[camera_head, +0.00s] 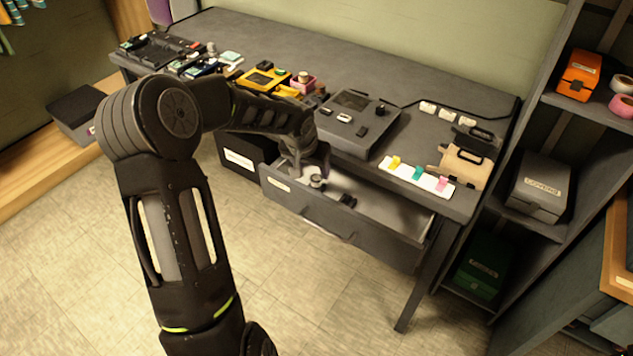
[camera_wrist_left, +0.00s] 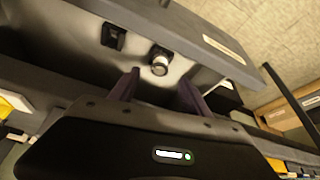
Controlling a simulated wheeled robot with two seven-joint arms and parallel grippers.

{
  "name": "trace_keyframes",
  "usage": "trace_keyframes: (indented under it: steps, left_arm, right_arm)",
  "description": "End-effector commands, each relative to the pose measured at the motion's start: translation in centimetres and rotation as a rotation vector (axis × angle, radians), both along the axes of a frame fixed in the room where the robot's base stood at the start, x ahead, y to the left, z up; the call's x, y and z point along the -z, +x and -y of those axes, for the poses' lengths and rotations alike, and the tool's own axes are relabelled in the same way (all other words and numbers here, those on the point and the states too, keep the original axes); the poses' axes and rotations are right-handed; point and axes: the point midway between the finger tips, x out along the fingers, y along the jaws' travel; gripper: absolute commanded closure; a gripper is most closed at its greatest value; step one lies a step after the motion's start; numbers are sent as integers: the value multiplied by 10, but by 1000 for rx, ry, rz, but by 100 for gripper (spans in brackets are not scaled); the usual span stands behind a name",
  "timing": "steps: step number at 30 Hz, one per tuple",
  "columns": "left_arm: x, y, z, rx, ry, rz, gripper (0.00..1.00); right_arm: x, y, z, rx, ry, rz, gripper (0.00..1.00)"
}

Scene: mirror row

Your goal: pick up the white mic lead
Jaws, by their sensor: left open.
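The open drawer (camera_head: 395,212) under the desk holds a small round dark item with a white band (camera_head: 317,181), which looks like the white mic lead, though I cannot tell for sure. It also shows in the left wrist view (camera_wrist_left: 159,60), lying on the drawer's pale floor just beyond my fingertips. My left gripper (camera_head: 303,168) reaches down into the drawer. In the wrist view its two dark fingers (camera_wrist_left: 158,82) are apart, with nothing between them. My right gripper is not in view.
A small black item (camera_head: 347,200) lies in the drawer beside the banded one; it also shows in the wrist view (camera_wrist_left: 113,36). The drawer's front wall (camera_head: 305,205) stands close to my gripper. The desk (camera_head: 400,70) above carries several small items. A shelf unit (camera_head: 555,145) stands at right.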

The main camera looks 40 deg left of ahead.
Motion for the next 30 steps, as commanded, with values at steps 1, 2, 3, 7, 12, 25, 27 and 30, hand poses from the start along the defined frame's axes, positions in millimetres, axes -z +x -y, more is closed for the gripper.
trace_keyframes:
  steps: [1,2,3,7,12,25,27,30]
  left_arm:
    - [4,1,0,1,0,0,44]
    - [4,2,-1,1,1,1,44]
    - [4,2,-1,1,2,2,44]
    - [4,2,-1,0,1,1,44]
    - [8,3,-1,-1,0,0,44]
    - [52,22,-5,0,1,0,44]
    - [52,23,-5,0,1,1,44]
    - [51,22,-5,0,1,1,44]
  right_arm:
    - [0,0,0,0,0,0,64]
    - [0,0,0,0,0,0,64]
    - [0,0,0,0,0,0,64]
    - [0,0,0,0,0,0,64]
    - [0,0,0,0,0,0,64]
    - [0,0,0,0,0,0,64]
    - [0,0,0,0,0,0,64]
    - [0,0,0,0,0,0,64]
